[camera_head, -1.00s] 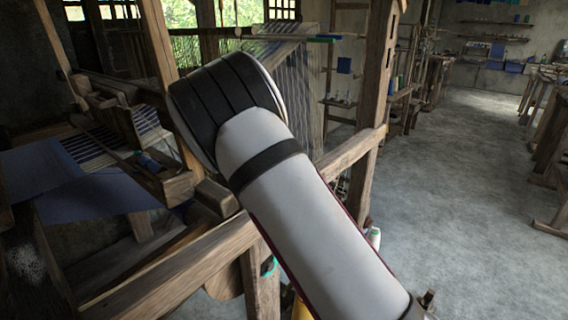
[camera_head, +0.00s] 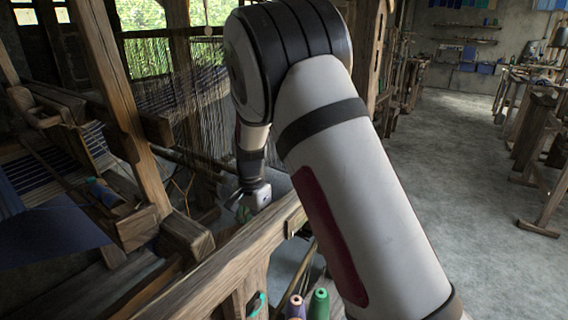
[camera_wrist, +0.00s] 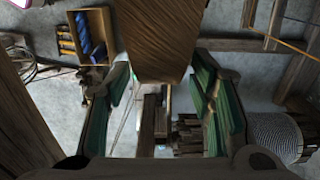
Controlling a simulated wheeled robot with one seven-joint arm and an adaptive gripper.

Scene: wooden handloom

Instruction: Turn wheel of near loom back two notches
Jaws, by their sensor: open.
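The near loom is a wooden frame with a long side beam (camera_head: 225,262) running across the lower middle of the head view. My gripper (camera_head: 246,205) hangs past this beam, low inside the frame. The wrist view shows its two green-padded fingers (camera_wrist: 163,88) wide apart. A broad wooden piece (camera_wrist: 155,35) reaches in from the top between the fingertips; I cannot tell whether the fingers touch it. No notched wheel can be made out for certain. My arm covers part of the loom in the head view.
Striped cloth (camera_head: 50,172) and a blue cloth (camera_head: 48,240) lie at the left. Purple and green cones (camera_head: 318,304) stand by the beam. The wrist view shows a spool box (camera_wrist: 103,22) and a striped roll (camera_wrist: 275,136). Open floor (camera_head: 445,200) lies right.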

